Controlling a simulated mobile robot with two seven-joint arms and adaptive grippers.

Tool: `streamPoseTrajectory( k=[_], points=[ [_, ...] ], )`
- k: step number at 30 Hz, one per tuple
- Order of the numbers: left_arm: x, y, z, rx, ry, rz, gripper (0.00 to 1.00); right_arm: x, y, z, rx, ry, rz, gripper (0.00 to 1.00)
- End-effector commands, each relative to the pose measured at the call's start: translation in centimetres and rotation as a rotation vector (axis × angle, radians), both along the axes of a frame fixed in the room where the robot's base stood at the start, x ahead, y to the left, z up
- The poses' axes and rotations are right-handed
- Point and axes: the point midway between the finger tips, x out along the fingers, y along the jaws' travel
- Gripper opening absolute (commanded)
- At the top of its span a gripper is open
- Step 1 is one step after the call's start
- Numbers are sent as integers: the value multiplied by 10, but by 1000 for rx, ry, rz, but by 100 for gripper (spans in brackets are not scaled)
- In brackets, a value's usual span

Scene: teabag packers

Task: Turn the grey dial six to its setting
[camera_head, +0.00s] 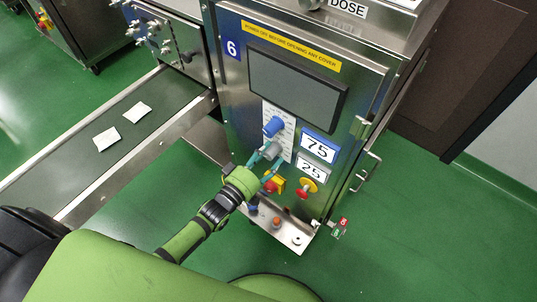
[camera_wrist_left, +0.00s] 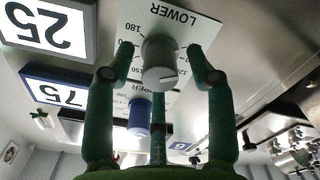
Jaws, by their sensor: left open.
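The grey dial (camera_head: 272,148) sits on the white scale plate of machine 6, below the blue dial (camera_head: 273,126). In the left wrist view the grey dial (camera_wrist_left: 159,62) is under the word LOWER, with the blue dial (camera_wrist_left: 139,117) farther off. My left gripper (camera_head: 264,160) is at the grey dial. In the left wrist view its open fingers (camera_wrist_left: 163,62) stand on either side of the grey dial, with a visible gap on each side. A label reading 25 (camera_head: 311,170) and a blue-edged label reading 75 (camera_head: 318,146) are beside the dials. My right gripper is not in view.
A red and yellow knob (camera_head: 274,183) and a red button on yellow (camera_head: 306,188) are just below the gripper. A dark screen (camera_head: 295,85) is above. A steel shelf (camera_head: 285,238) juts out below. A conveyor (camera_head: 75,150) with two white packets runs at left.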

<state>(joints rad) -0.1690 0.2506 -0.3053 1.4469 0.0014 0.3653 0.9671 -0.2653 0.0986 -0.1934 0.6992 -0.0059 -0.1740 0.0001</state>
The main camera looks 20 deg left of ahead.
Motion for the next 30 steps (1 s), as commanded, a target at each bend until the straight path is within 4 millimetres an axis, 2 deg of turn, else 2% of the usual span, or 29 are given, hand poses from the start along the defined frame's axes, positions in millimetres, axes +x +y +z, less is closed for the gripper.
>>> streamPoseTrajectory(
  k=[10,12,14,15,23,30],
  points=[
    [5,-2,0,0,2,0,55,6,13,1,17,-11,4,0],
    [5,-2,0,0,2,0,27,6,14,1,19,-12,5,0],
    [5,-2,0,0,2,0,3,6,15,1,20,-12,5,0],
    [5,-2,0,0,2,0,0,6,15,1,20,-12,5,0],
    [5,-2,0,8,-2,1,0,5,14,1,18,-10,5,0],
    [5,-2,0,83,-29,1,0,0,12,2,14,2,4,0]
  ],
)
